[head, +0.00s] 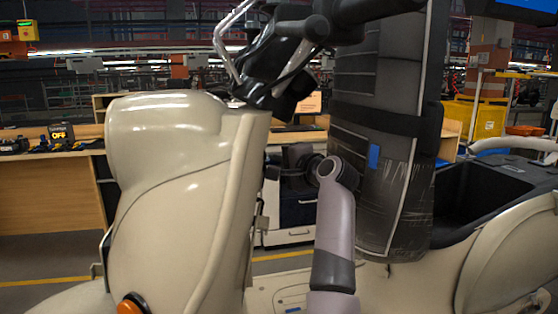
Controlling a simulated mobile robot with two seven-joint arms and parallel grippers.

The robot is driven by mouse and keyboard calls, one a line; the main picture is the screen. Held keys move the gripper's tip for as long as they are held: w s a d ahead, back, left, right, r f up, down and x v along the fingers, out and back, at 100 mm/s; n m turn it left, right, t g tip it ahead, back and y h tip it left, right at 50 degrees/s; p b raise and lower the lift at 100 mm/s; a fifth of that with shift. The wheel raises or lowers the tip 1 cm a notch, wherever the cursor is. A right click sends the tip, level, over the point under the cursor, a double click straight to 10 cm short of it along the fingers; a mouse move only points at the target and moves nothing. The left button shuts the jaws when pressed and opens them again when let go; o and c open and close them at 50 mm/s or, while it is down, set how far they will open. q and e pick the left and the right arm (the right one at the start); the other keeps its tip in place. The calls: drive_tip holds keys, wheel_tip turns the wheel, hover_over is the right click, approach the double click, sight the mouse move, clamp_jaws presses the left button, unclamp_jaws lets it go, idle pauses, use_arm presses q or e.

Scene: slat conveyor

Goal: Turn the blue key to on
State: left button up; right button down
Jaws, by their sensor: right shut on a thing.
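A beige scooter (180,150) stands side-on, with its front shield at the left and its handlebar (290,40) above. My right arm rises from the bottom and bends left at the wrist. My right gripper (274,168) is at the rear face of the front shield, dark and small in the picture. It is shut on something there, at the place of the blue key. The key itself is hidden by the jaws and the shield edge, so its turn position cannot be told. My left gripper is out of view.
A tall dark padded panel (395,80) with a blue patch (374,157) stands just right of my wrist. The scooter's floorboard (275,290) lies below. A wooden desk (50,185) and a drawer cabinet (298,212) stand behind the scooter.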

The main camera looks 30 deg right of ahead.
drive_tip(key=shift+r+m+g, duration=0.1)
drive_tip(key=shift+m+g, duration=0.2)
drive_tip(key=shift+g, duration=0.5)
drive_tip(key=shift+h, duration=0.3)
